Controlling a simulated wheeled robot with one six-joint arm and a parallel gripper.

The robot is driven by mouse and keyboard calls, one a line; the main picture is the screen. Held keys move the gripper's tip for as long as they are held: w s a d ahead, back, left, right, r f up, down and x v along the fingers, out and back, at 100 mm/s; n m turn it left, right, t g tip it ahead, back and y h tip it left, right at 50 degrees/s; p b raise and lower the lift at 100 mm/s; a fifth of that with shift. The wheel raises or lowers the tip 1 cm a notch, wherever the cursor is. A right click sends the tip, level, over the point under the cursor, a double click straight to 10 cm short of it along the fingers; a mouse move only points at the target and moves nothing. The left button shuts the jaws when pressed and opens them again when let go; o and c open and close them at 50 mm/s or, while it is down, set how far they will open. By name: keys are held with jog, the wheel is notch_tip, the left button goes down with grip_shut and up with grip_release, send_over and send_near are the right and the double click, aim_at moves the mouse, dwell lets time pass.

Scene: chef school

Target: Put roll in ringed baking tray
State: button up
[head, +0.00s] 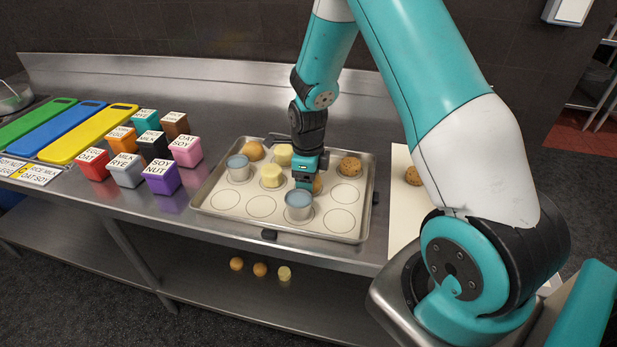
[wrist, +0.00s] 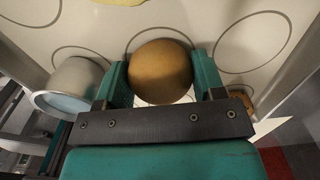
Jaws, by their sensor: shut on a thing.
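The ringed baking tray (head: 225,213) is a metal tray with a pale liner printed with circles, lying on the steel counter. A round golden-brown roll (wrist: 160,70) is between the fingers of my gripper (wrist: 162,88), which is shut on it. In the head view my gripper (head: 306,181) is low over the middle of the tray, and the roll (head: 317,184) is mostly hidden behind it. In the wrist view the roll is over a printed ring. I cannot tell whether it touches the liner.
In the tray are a blue-topped metal cup (head: 299,207) close to my gripper, another cup (head: 238,168), pale yellow pieces (head: 271,176), a bun (head: 253,151) and a cookie (head: 350,167). Labelled boxes (head: 162,178) stand left. A cookie (head: 412,176) lies on a pale board (head: 402,215) at right.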

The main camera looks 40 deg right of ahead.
jog(key=shift+f, duration=0.2)
jog(key=o, duration=0.9)
jog(key=shift+r, duration=0.1)
jog(key=shift+r, duration=0.1)
